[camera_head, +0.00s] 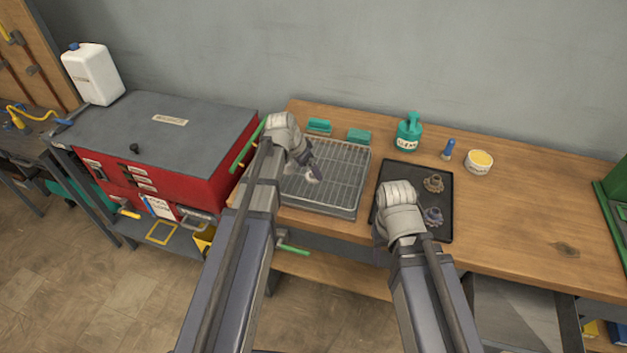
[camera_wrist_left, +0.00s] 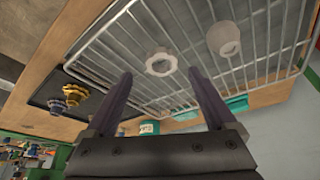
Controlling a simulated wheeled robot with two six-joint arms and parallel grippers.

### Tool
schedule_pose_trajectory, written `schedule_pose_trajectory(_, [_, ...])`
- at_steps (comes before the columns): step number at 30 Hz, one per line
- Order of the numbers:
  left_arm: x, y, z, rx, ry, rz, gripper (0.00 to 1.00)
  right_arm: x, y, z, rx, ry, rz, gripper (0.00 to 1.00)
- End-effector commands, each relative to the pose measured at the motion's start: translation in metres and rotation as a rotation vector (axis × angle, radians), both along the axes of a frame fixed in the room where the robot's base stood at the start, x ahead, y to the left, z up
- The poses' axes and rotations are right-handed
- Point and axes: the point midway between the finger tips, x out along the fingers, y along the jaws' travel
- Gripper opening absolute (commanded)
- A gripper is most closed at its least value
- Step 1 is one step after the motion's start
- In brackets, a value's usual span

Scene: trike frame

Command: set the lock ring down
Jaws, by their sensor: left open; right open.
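The lock ring (camera_wrist_left: 160,64) is a pale ring with a notched rim. In the left wrist view it lies on the wire rack (camera_wrist_left: 105,45), between the fingertips in the picture, with a gap to each finger. My left gripper (camera_wrist_left: 160,73) is open and empty; it also shows in the head view (camera_head: 314,168) above the rack, partly covering what lies there. A pale cup-shaped part (camera_wrist_left: 224,40) is beside the ring on the rack. My right gripper (camera_head: 408,212) is over the black tray (camera_head: 410,168); its fingers are mostly hidden by its wrist.
Two toothed parts, one brownish (camera_head: 433,183) and one bluish (camera_head: 432,216), lie on the black tray. A green bottle (camera_head: 408,132), a blue-handled tool (camera_head: 448,149) and a yellow-topped tub (camera_head: 479,161) stand behind. A red cabinet (camera_head: 165,170) is left. The bench's right part is clear.

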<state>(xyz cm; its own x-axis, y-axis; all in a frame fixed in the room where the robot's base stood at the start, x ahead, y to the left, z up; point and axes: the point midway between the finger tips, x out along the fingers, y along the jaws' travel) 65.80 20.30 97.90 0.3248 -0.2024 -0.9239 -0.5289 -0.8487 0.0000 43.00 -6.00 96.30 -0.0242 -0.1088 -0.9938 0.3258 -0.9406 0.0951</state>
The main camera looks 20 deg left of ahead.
Motion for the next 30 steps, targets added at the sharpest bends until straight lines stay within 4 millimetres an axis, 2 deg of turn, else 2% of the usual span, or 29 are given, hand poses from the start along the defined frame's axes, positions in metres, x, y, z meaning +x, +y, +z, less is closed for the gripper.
schedule_pose_trajectory(1, [0.004, 0.000, -0.012, 0.000, 0.000, 0.000, 0.89, 0.000, 0.000, -0.012, 0.000, 0.000, 0.000, 0.50])
schedule_pose_trajectory(6, [0.011, -0.003, -0.032, 0.000, 0.000, -0.001, 0.89, 0.000, 0.000, -0.032, 0.000, 0.000, 0.000, 0.50])
schedule_pose_trajectory(16, [0.013, -0.005, -0.034, 0.000, 0.000, 0.000, 0.89, 0.000, 0.000, -0.034, 0.000, 0.000, 0.000, 0.50])
schedule_pose_trajectory(30, [0.013, -0.005, -0.034, 0.000, 0.000, 0.000, 0.38, 0.000, 0.000, -0.034, 0.000, 0.000, 0.000, 0.50])
